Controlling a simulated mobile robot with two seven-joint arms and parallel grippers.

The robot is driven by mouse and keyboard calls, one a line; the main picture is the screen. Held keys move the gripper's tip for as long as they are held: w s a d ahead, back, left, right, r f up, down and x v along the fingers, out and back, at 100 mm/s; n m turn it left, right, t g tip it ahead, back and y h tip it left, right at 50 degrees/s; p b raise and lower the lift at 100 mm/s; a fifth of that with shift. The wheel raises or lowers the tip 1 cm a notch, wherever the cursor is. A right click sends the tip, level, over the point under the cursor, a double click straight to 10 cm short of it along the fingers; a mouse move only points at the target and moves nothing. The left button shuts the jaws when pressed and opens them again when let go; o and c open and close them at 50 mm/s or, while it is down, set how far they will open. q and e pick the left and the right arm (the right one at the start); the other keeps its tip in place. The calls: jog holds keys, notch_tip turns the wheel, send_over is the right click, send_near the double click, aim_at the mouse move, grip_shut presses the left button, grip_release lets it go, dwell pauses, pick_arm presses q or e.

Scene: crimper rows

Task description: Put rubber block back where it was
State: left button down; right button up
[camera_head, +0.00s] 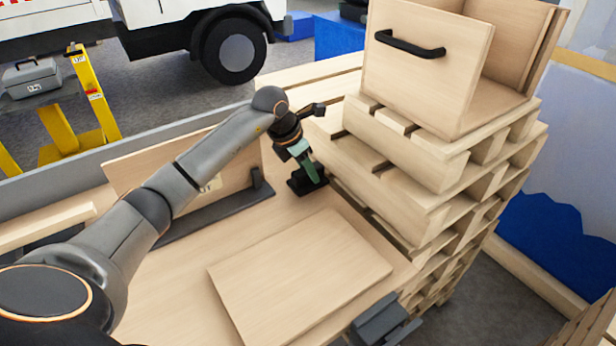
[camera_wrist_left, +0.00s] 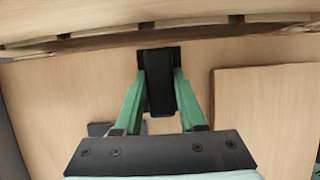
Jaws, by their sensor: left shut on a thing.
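The black rubber block (camera_wrist_left: 160,95) is between the green fingers of my left gripper (camera_wrist_left: 158,92) in the left wrist view. The fingers touch it on both sides. In the head view my left gripper (camera_head: 306,168) points down at the workbench (camera_head: 215,245), with a black foot (camera_head: 308,186) at its tips, at or very near the bench top. The fingers hide part of the block, and I cannot tell whether it rests fully on the bench. My right gripper is not in view.
A flat wooden board (camera_head: 300,275) lies in front of the gripper. An upright panel (camera_head: 185,172) with a dark base stands to its left. Stacked pallets (camera_head: 430,190) carrying a wooden box (camera_head: 425,75) rise close on the right. A grey fixture (camera_head: 385,320) sits at the front edge.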

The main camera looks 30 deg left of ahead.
pick_arm(q)
jog(key=shift+d+f, duration=0.1)
jog(key=shift+f, duration=1.1)
jog(key=shift+f, duration=0.2)
jog(key=shift+c, duration=2.4)
grip_release()
jog(key=v, duration=1.2)
jog(key=shift+r, duration=0.2)
